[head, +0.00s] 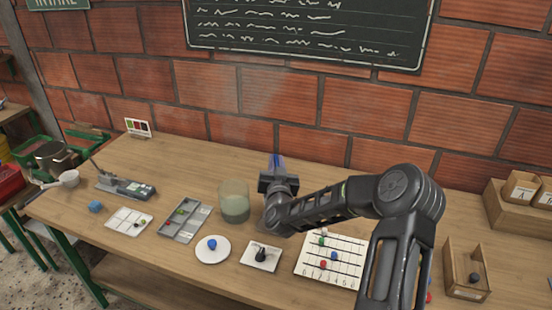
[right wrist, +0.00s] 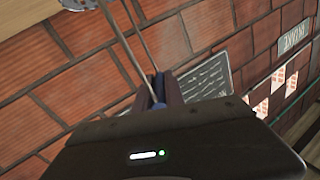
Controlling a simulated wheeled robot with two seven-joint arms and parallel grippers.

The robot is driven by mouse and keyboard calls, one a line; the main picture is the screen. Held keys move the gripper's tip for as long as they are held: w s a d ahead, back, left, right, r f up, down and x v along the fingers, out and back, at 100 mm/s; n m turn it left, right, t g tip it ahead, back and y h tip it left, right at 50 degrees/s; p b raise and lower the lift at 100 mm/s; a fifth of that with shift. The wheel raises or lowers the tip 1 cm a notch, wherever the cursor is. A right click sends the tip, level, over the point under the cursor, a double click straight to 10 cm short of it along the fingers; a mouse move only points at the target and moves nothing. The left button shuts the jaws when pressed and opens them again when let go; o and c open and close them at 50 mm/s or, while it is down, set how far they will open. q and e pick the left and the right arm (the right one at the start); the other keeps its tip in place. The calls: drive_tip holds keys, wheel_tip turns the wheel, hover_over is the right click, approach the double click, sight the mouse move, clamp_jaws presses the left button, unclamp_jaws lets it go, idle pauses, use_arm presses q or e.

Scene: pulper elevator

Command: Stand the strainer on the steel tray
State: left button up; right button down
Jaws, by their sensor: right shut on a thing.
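My right gripper (head: 277,178) is above the bench, near the wall side and just right of the glass beaker. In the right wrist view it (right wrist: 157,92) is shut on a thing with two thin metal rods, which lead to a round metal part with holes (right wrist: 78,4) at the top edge. This looks like the strainer; in the head view it is mostly hidden behind my arm. A grey compartment tray (head: 174,232), which looks like the steel tray, lies on the bench left of the beaker. My left gripper is not in view.
The glass beaker (head: 234,204) with greenish contents stands close left of my right gripper. A white plate (head: 204,256), a white card with a dark object (head: 261,253) and a grid board (head: 312,270) lie in front. A scale (head: 125,187) and a white tray (head: 119,222) are further left.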

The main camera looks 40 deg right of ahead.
wheel_tip(320, 180, down, 9)
drive_tip(key=b, duration=0.7)
drive_tip(key=shift+r, duration=0.1)
drive_tip(key=c, duration=1.3)
unclamp_jaws()
drive_tip(key=b+v, duration=0.2)
drive_tip(key=v, duration=0.5)
drive_tip(key=shift+s+a, duration=0.2)
drive_tip(key=shift+s, duration=0.15)
